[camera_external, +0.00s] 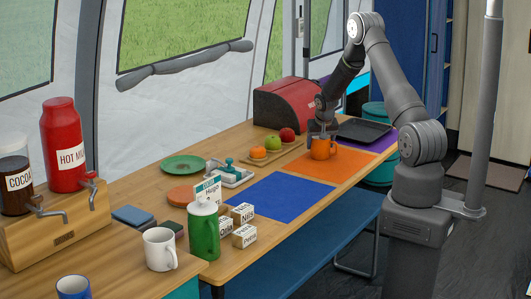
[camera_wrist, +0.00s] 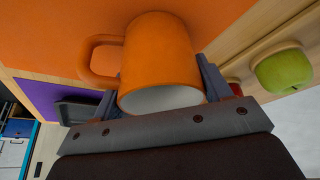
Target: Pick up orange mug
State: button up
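The orange mug (camera_external: 323,147) is upright at the orange mat (camera_external: 318,168). My gripper (camera_external: 323,129) is directly above it, pointing down. In the wrist view the orange mug (camera_wrist: 163,62) sits between my two fingers (camera_wrist: 160,92), one on each side of its body, with its open rim towards the camera. Its handle (camera_wrist: 98,60) sticks out to the left, beside the left finger. The fingers are close to the mug's walls. I cannot tell whether they press on it.
A wooden board (camera_external: 270,157) with apples and an orange is left of the mug. A red bread box (camera_external: 290,103) stands behind, and a dark tray (camera_external: 362,130) lies to the right on a purple mat. A blue mat (camera_external: 277,196) lies clear in front.

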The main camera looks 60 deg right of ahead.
jog(key=shift+c, duration=0.7)
jog(key=shift+r, duration=0.1)
